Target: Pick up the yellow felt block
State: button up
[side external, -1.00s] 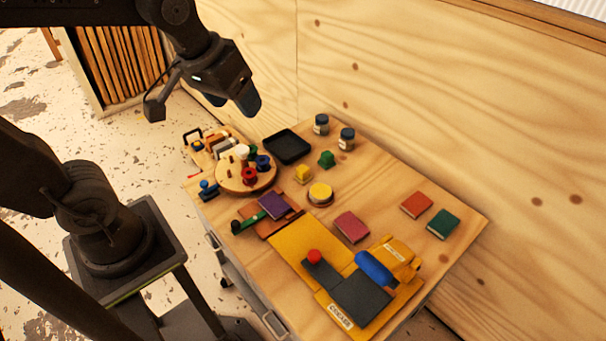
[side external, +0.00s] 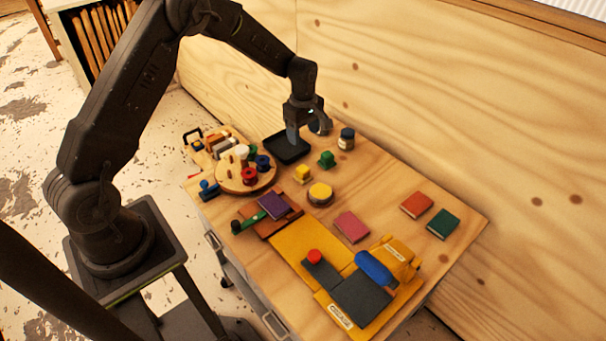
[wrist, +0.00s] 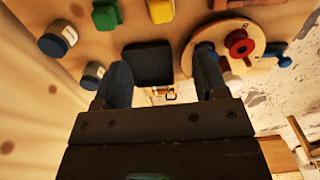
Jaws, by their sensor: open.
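The yellow felt block (side external: 303,174) sits on the wooden table, between the round board and the green block. It also shows at the top edge of the wrist view (wrist: 161,11), partly cut off. My gripper (side external: 305,132) is open above the back of the table, close to the black tray and the jars. In the wrist view my gripper's fingers (wrist: 162,80) are spread wide with nothing held between them. The yellow block lies beyond the fingertips there, apart from them.
A black tray (side external: 270,147) lies under my gripper. A green block (side external: 327,159), jars (side external: 346,139) and a yellow-topped round tin (side external: 320,194) stand near the yellow block. A round board (side external: 232,184) holds coloured spools.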

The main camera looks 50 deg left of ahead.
aim_at(303, 168)
notch_tip(303, 168, down, 14)
jog(key=shift+f, duration=0.25)
dwell(0.5)
jog(key=shift+c, duration=0.5)
jog(key=c, duration=0.9)
